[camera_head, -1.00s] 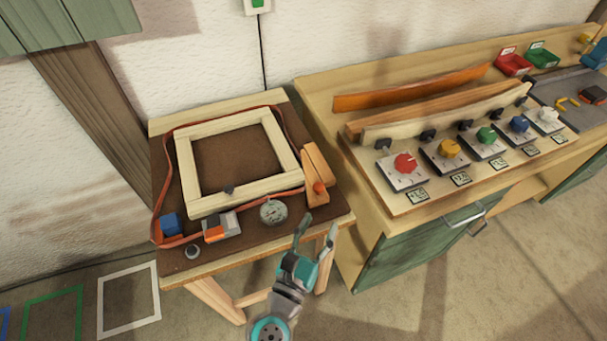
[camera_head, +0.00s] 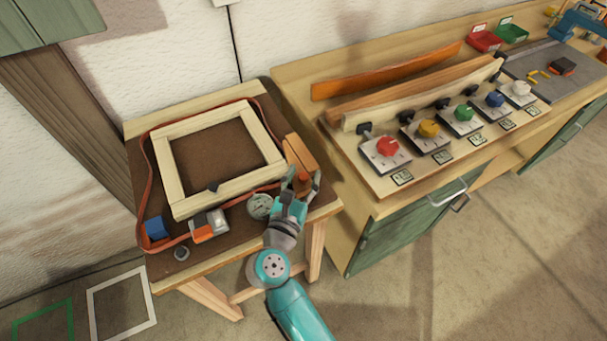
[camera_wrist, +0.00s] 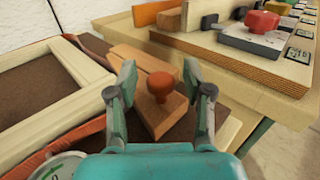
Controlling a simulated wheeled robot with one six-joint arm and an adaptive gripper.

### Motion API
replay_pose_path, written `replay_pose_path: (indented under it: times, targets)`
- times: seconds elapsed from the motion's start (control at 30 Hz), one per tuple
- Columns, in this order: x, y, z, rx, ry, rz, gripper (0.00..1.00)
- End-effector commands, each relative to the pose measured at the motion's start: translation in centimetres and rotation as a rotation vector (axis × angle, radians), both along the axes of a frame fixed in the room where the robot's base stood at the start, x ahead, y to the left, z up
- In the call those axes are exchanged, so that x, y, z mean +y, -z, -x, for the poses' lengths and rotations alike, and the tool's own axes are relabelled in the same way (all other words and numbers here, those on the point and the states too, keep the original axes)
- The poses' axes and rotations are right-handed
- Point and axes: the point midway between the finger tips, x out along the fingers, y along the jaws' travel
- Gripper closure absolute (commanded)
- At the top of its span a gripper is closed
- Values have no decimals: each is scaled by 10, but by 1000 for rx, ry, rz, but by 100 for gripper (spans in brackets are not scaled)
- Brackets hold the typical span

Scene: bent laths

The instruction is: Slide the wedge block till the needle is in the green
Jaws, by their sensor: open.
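The wooden wedge block (camera_head: 299,157) lies at the right side of the small table, beside the pale wooden frame (camera_head: 180,196). My gripper (camera_head: 303,176) is open over the wedge's near end. In the wrist view its fingers (camera_wrist: 159,76) stand left and right of the knob, with space on both sides. The round gauge (camera_head: 260,206) sits left of my gripper. The gauge (camera_wrist: 58,168) is cut off in the wrist view, with some green showing; its needle is too small to read.
A red strap (camera_head: 147,190) runs around the frame. An orange-and-grey clamp (camera_head: 208,225), a blue block (camera_head: 156,229) and a small round knob (camera_head: 181,253) lie at the table's front left. The workbench (camera_head: 372,205) with several coloured dials stands close on the right.

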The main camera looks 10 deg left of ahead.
Motion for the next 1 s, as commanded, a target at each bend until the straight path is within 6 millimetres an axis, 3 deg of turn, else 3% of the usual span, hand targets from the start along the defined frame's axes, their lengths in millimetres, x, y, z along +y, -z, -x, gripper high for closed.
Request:
replay_pose_path:
  times: [0.37,0.57,0.83,1.0]
  targets:
    - [-1,0,-5,0,-1,0,49]
    - [-1,0,-4,0,-1,0,99]
    - [0,0,-6,0,0,0,100]
    - [9,0,-20,0,1,0,100]
